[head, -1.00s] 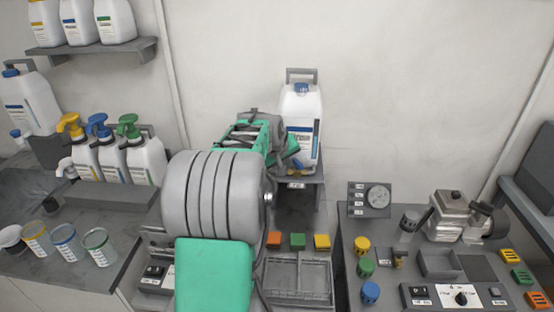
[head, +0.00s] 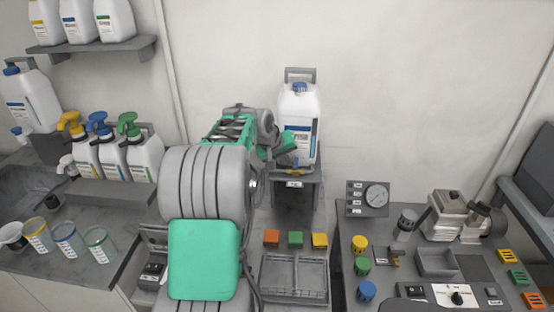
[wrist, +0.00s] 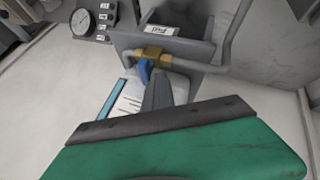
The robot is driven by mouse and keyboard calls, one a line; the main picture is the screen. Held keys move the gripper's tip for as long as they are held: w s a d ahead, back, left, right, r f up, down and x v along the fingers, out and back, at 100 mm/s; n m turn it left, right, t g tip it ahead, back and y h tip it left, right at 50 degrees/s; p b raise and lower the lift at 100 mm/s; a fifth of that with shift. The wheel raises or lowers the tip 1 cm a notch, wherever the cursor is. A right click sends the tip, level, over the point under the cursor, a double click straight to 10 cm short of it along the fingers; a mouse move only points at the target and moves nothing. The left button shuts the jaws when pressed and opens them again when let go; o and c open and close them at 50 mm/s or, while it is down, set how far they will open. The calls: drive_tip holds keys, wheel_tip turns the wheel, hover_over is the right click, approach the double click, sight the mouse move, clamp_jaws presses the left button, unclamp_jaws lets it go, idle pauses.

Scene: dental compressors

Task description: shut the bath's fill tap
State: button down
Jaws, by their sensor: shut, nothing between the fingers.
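The fill tap is a brass valve (wrist: 152,54) with a blue lever (wrist: 144,71), set in a grey pipe under a label in the wrist view. In the head view the tap (head: 295,170) is a small brass and blue spot at the front of the shelf, below a white jug. My gripper (wrist: 158,76) is shut and empty. Its dark fingertips are right beside the blue lever; I cannot tell whether they touch it. In the head view my arm hides part of the jug, and the fingertips are hard to make out.
The white jug (head: 299,108) with a blue cap stands on the grey shelf (head: 296,200). A gauge panel (head: 368,198) is to the right. Orange, green and yellow blocks (head: 295,239) and a divided tray (head: 295,278) lie below. The wall behind is bare.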

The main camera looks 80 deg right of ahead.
drive_tip(key=shift+s+d+m+g+y+p, duration=0.1)
drive_tip(key=shift+d+m+g+y+p, duration=0.15)
drive_tip(key=shift+m, duration=0.2)
drive_tip(key=shift+s+m+g+y+p, duration=0.1)
drive_tip(key=shift+m+g+p, duration=0.05)
drive_tip(key=shift+m+g, duration=0.25)
drive_tip(key=shift+r, duration=0.1)
